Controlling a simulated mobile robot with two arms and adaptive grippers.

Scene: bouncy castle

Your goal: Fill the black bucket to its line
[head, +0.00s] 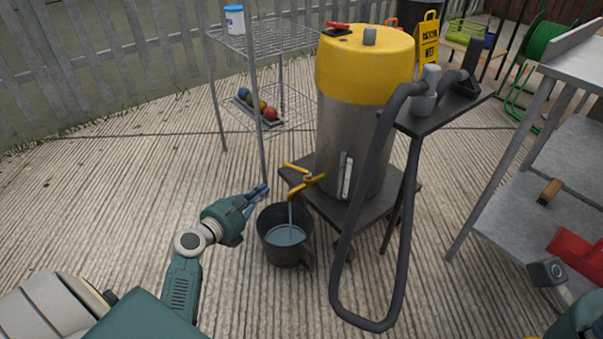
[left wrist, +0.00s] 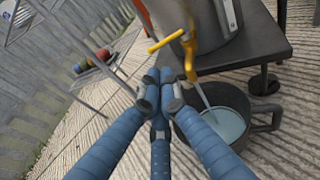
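The black bucket (head: 284,259) stands upright on the ground beside the tank's low stand. It holds pale blue water (head: 285,235), its surface below the rim; I cannot make out the line. A thin stream runs into it from the yellow tap (head: 307,179) on the tank. In the left wrist view, the bucket (left wrist: 262,112) is at the right and the tap (left wrist: 189,42) is above it. My left gripper (head: 264,191) is shut and empty, its blue fingertips together (left wrist: 165,84), just left of the tap and apart from it.
The steel tank (head: 345,125) with a yellow lid stands on a dark stand (head: 335,203). A black hose (head: 338,262) loops down in front. A wire rack (head: 240,40) with colored balls is behind. A metal table (head: 535,190) is at right. Ground at left is clear.

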